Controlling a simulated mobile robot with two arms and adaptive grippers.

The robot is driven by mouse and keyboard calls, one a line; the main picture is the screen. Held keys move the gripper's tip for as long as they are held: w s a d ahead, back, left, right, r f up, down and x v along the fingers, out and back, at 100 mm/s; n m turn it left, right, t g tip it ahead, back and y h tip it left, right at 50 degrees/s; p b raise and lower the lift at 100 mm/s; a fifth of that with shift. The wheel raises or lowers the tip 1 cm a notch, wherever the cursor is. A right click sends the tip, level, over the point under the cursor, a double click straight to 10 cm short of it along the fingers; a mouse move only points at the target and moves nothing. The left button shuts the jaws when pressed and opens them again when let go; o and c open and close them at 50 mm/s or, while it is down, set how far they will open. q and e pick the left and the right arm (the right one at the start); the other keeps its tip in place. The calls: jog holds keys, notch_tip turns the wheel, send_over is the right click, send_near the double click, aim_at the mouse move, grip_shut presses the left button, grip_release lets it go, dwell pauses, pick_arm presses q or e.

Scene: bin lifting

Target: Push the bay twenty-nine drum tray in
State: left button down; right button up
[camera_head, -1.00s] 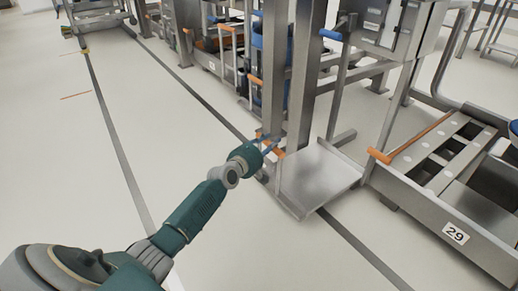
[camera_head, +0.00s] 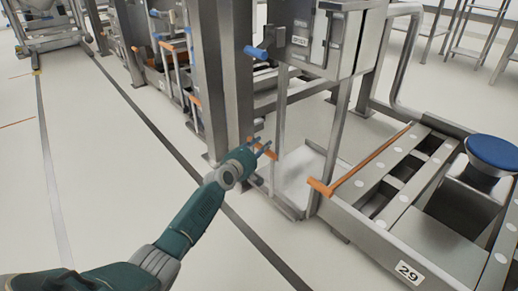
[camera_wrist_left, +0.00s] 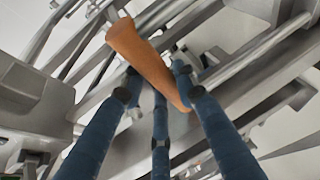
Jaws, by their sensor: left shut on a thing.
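The bay 29 drum tray (camera_head: 448,262) is a grey metal frame at the lower right of the head view, with a "29" label (camera_head: 410,272) on its front. A long orange bar (camera_head: 372,160) runs along its left side. My left gripper (camera_head: 262,147) is at a short orange handle (camera_head: 264,156) beside a steel post, apart in the picture from the 29 tray. In the left wrist view, its blue fingers (camera_wrist_left: 160,105) are around an orange bar (camera_wrist_left: 145,60) and shut on it. Which unit this handle belongs to is not clear. My right gripper is out of view.
A blue-topped drum (camera_head: 491,154) stands in the tray at right. A flat metal platform (camera_head: 298,172) lies between the post (camera_head: 228,75) and the tray. A blue-handled lever (camera_head: 262,51) sticks out above. Open floor (camera_head: 110,190) lies at left.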

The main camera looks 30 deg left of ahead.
pick_arm(q)
jog(key=shift+w+d+r, duration=0.1)
jog(key=shift+w+d, duration=0.05)
jog(key=shift+w, duration=0.05)
jog(key=c, duration=1.7)
grip_release()
jog(key=o, duration=0.4)
jog(key=shift+w+d, duration=0.15)
jog(key=shift+w, duration=0.05)
jog(key=shift+s, duration=0.1)
jog(key=s+r, duration=0.2)
jog(key=s, duration=0.9)
jog(key=shift+s, duration=0.35)
